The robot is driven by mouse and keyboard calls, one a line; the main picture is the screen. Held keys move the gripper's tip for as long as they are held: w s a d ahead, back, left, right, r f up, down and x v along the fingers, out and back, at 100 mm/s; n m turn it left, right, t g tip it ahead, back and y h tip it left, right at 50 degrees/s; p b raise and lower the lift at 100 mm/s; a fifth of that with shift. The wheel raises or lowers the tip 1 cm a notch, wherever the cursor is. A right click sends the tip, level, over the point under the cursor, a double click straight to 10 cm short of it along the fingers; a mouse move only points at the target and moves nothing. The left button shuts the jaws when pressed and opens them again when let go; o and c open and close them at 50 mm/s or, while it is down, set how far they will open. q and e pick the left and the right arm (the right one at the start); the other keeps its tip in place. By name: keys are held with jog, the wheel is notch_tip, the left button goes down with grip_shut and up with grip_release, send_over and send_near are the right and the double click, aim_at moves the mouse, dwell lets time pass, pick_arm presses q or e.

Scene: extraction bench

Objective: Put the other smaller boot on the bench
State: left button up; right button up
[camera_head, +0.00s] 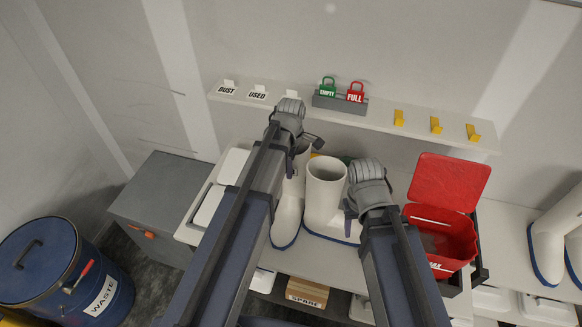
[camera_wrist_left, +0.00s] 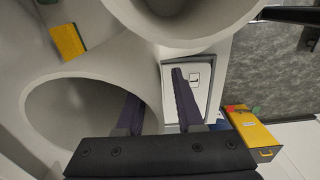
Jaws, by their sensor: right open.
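Two white boots with blue soles stand upright side by side on the bench (camera_head: 258,238). The left boot (camera_head: 287,215) is partly hidden by my left arm; the right boot (camera_head: 325,190) shows its open top. My left gripper (camera_head: 298,158) is at the left boot's top. In the left wrist view its fingers (camera_wrist_left: 158,108) are apart, one inside a boot opening (camera_wrist_left: 75,105) and one outside the wall. A second opening (camera_wrist_left: 190,15) is above. My right gripper (camera_head: 352,208) is open and empty by the right boot. Which boot is smaller is unclear.
More white boots (camera_head: 547,245) stand at the far right. An open red box (camera_head: 438,240) is right of my right gripper. A shelf (camera_head: 385,120) with signs, padlocks and yellow hooks runs behind. A grey cabinet (camera_head: 160,195) and blue waste drum (camera_head: 60,265) are left.

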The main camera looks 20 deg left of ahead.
pick_arm(q)
notch_tip(320, 180, up, 8)
jog(key=p, duration=0.8)
jog(key=shift+f, duration=0.1)
